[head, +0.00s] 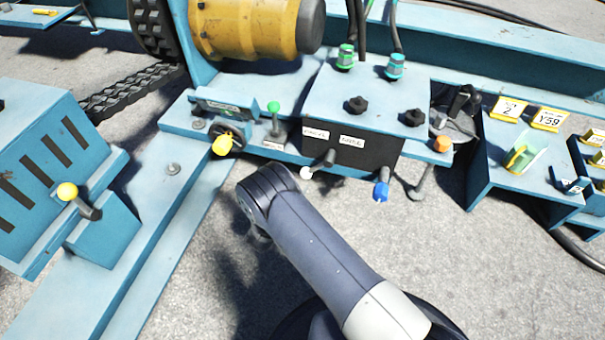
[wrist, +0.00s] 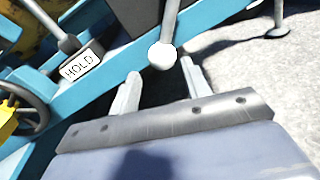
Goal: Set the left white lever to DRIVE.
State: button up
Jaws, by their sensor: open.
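The white lever hangs from the front of the dark panel in the head view, its white knob (head: 306,173) pointing down, left of a blue-knobbed lever (head: 381,190). In the wrist view the same white knob (wrist: 162,57) is at the top centre on its grey shaft. My gripper (wrist: 161,72) is open, one finger to each side of the knob in the picture. It is empty, and I cannot tell the depth between fingertips and knob. In the head view my arm hides the gripper. No DRIVE mark is readable.
A HOLD plate (wrist: 82,65) and a yellow-knobbed valve (head: 222,145) lie left of the white lever. A green-knobbed lever (head: 273,108) stands on the blue frame. An orange-knobbed lever (head: 442,145) is at the right. Bare concrete lies in front of the panel.

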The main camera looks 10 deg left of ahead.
jog(key=v, duration=0.4)
jog(key=shift+f+p, duration=0.1)
jog(key=shift+p, duration=0.25)
jog(key=shift+w, duration=0.1)
